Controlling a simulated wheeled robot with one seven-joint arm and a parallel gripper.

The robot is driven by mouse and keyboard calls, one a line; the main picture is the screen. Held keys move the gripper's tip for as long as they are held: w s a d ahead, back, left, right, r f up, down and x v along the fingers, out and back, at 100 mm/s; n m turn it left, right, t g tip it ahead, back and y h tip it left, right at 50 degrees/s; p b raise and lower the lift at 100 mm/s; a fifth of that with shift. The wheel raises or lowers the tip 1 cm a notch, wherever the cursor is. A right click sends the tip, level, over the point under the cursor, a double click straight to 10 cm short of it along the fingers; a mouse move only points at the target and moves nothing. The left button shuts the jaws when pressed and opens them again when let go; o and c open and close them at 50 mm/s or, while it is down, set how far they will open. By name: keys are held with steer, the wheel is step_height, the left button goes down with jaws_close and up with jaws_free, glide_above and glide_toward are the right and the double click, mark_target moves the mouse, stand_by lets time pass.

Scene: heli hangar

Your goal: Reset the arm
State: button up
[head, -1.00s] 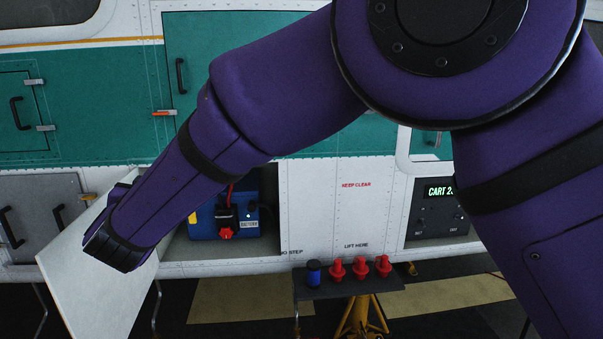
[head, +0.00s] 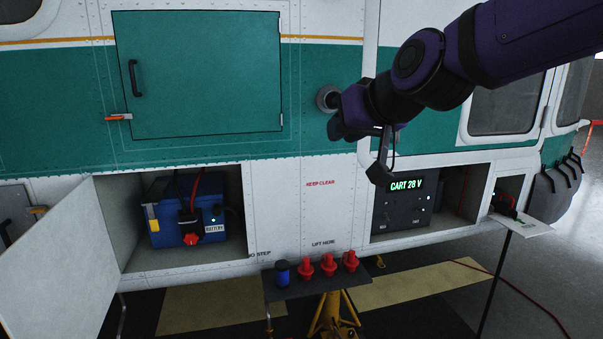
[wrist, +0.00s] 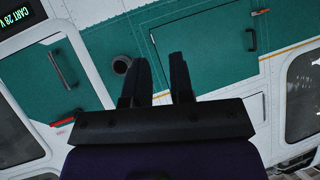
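My arm, in a purple sleeve, comes in from the upper right of the head view. My gripper (head: 342,128) is in front of the green and white fuselage side, close to a round grey port (head: 328,98) in that view. In the wrist view the two dark fingers of my gripper (wrist: 162,62) stand apart. Only the green panel shows between them, so it is open and empty. Its fingertips are hard to make out in the head view.
A white door (head: 62,262) hangs open left of a bay with a blue battery (head: 188,240). A black cart unit (head: 402,210) reads "CART 28 V" below my gripper. A small dark shelf (head: 310,287) holds a blue cap (head: 282,272) and red plugs (head: 328,264).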

steer(key=s+d+f+m+g+h, duration=0.2)
steer(key=s+d+f+h, duration=0.1)
steer(key=s+d, duration=0.7)
steer(key=s+d+f+m+g+h, duration=0.1)
steer(key=s+d+f, duration=0.4)
steer(key=s+d, duration=0.6)
steer(key=shift+s+d+f+m+g+h, duration=0.2)
steer(key=shift+d+m+g+h, duration=0.2)
steer(key=shift+d+g+h, duration=0.65)
steer(key=shift+w, duration=0.1)
